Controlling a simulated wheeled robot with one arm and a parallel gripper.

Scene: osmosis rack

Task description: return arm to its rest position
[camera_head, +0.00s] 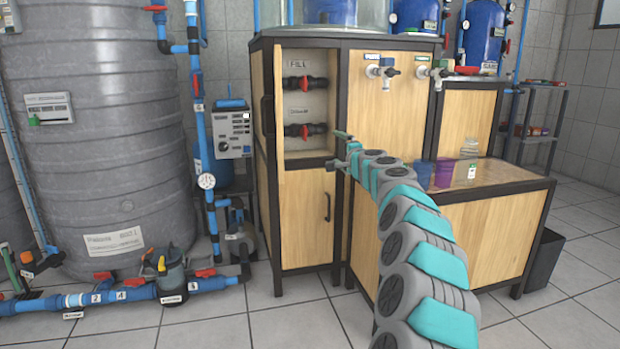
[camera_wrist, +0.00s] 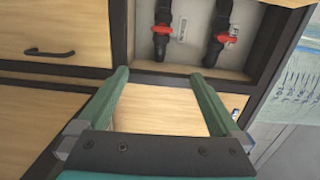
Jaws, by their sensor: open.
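My arm, grey and teal, reaches forward from the lower right in the head view. My gripper (camera_head: 342,149) is in front of the wooden cabinet (camera_head: 308,220), near the lower edge of its open compartment. In the wrist view my gripper (camera_wrist: 172,85) has its two green fingers spread apart with nothing between them. Behind the fingers are wooden panels and the open compartment. Whether a fingertip touches the cabinet cannot be told.
The open compartment holds two black valves with red handles, the upper (camera_head: 304,82) and the lower (camera_head: 305,130). Purple cups (camera_head: 444,171) and a glass (camera_head: 469,148) stand on the counter (camera_head: 500,178) right of my arm. A large grey tank (camera_head: 95,180) stands left. Floor in front is clear.

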